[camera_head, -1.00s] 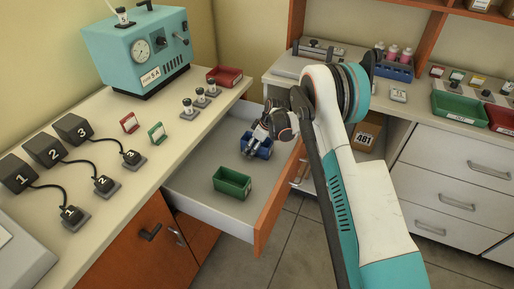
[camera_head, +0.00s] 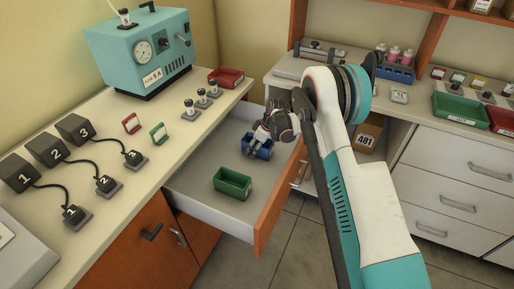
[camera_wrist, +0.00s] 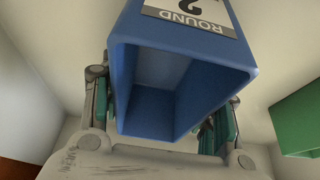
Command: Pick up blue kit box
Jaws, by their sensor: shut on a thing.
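The blue kit box (camera_head: 257,149) is an open-topped box in the open drawer, at the back part of it. In the wrist view the blue box (camera_wrist: 182,55) fills the middle, with a white label reading "ROUND" and a 2. My gripper (camera_head: 258,143) is at the box from above and partly hides it in the head view. In the wrist view my gripper's fingers (camera_wrist: 165,118) are on the left and right sides of the box, shut on it. I cannot tell whether the box touches the drawer floor.
A green box (camera_head: 232,183) stands in the drawer in front of the blue one, and it shows at the right of the wrist view (camera_wrist: 300,120). The drawer's orange front (camera_head: 268,222) and walls surround both boxes. Bare drawer floor lies around the green box.

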